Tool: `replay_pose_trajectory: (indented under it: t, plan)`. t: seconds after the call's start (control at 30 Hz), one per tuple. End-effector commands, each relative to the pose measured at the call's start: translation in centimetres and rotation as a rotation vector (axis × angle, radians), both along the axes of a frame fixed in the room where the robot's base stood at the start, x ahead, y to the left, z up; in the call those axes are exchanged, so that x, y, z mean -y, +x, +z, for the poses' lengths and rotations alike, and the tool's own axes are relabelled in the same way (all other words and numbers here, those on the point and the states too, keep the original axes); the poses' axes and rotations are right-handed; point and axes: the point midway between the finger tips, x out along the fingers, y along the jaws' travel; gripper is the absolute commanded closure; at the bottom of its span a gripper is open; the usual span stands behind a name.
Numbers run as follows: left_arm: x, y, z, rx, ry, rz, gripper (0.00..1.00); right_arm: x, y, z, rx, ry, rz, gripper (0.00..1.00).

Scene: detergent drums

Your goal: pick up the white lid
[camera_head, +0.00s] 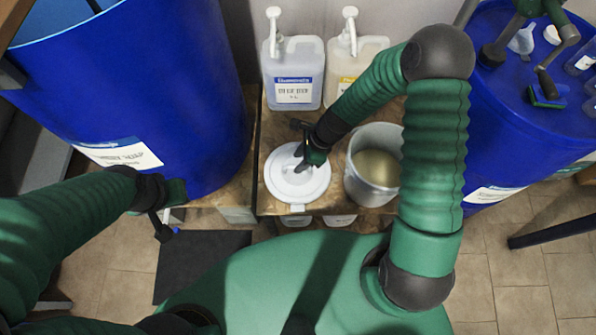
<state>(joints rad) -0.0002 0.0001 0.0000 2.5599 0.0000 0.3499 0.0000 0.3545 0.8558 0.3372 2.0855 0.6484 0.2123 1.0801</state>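The white lid (283,188) is round and lies at the front of the wooden stand, left of an open bucket. I cannot tell whether it rests on the wood or on a container beneath it. My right gripper (301,166) reaches down over the lid's middle, with its fingertips at or just above the centre. The gripper hides part of the lid's centre, so I cannot tell whether the fingers are closed on it. My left gripper (166,224) hangs low in front of the left blue drum, away from the lid; its finger opening does not show clearly.
The open bucket (354,183) with beige contents stands right of the lid. Two pump jugs (293,68) (366,48) stand behind. Large blue drums (150,70) (505,120) flank the wooden stand (262,212). A dark mat (195,265) lies on the tiled floor.

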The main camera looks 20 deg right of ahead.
Motion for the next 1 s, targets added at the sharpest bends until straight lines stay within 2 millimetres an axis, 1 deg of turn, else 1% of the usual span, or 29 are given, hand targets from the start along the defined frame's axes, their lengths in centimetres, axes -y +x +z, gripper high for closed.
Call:
replay_pose_trajectory:
  t: [0.1, 0.2, 0.3, 0.47, 0.5, 0.77, 0.8, 1.0]
  plan:
    - [0.0, 0.0, -0.7, 0.0, 0.0, 0.001, 1.0, -0.1, -0.1, -2.5, -0.005, 0.005, -0.002, 0.63]
    - [0.0, 0.0, -1.0, 0.0, 0.0, 0.001, 1.0, -0.4, 0.1, -4.1, -0.003, 0.007, 0.0, 0.63]
    - [0.0, 0.0, -1.0, 0.0, 0.0, 0.0, 1.0, -0.6, 0.3, -4.7, -0.002, 0.009, 0.0, 0.63]
    - [0.0, 0.0, -1.0, 0.0, 0.0, 0.0, 1.0, -0.8, 0.2, -4.7, -0.001, 0.006, -0.001, 0.63]
    - [0.0, 0.0, -1.0, 0.0, 0.0, 0.0, 1.0, -0.8, 0.2, -4.6, -0.001, 0.005, -0.001, 0.64]
    - [0.0, 0.0, -1.0, 0.0, 0.0, 0.0, 1.0, -1.0, 0.2, -4.6, -0.002, 0.003, 0.0, 0.98]
    - [0.0, 0.0, -1.0, 0.0, 0.0, 0.0, 1.0, -1.0, 0.2, -4.6, -0.002, 0.003, 0.0, 1.0]
    - [0.0, 0.0, -1.0, 0.0, 0.0, 0.0, 1.0, -0.8, 0.3, -4.6, -0.001, 0.006, -0.001, 1.0]
